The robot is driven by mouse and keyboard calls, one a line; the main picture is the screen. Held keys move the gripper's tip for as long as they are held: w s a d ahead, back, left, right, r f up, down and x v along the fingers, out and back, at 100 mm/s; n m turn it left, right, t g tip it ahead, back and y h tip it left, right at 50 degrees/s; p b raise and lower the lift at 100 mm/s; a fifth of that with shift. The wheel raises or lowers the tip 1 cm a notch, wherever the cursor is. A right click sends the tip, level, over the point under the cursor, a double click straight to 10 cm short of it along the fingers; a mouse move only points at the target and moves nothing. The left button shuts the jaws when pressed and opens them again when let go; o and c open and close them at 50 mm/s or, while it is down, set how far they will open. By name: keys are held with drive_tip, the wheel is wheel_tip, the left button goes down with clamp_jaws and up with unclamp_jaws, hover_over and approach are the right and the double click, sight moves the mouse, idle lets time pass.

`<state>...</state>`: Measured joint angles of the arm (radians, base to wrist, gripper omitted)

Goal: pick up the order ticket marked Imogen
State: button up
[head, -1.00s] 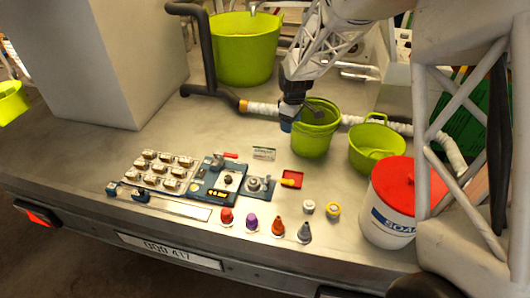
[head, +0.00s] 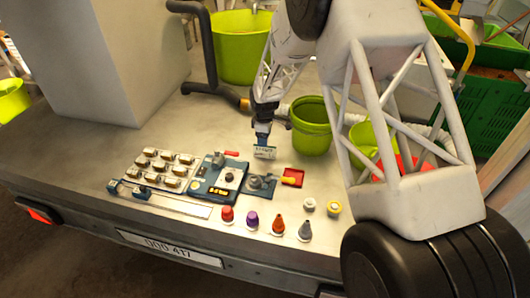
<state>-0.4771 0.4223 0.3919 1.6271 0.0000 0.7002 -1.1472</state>
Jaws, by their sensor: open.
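The order ticket (head: 265,153) is a small white card with dark print, standing on the trailer bed behind the blue devices. The name on it is too small to read. My gripper (head: 263,141) is right above the ticket, pointing down, with its blue fingertips at the card's top edge. The jaws are open. I cannot tell whether the fingers straddle the card or touch it.
Blue devices (head: 222,180) and a tray of small jars (head: 160,168) lie left and in front. A red tray (head: 292,177) is to the right. A green bucket (head: 312,128) stands close behind right.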

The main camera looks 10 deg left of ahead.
sight(265, 151)
drive_tip(key=shift+f, duration=0.15)
drive_tip(key=shift+f, duration=1.15)
drive_tip(key=shift+f, duration=0.15)
drive_tip(key=shift+s+d+f, duration=0.1)
drive_tip(key=shift+f, duration=1.15)
drive_tip(key=shift+d+f, duration=0.1)
drive_tip(key=shift+f, duration=1.15)
drive_tip(key=shift+c, duration=0.4)
drive_tip(key=c, duration=0.9)
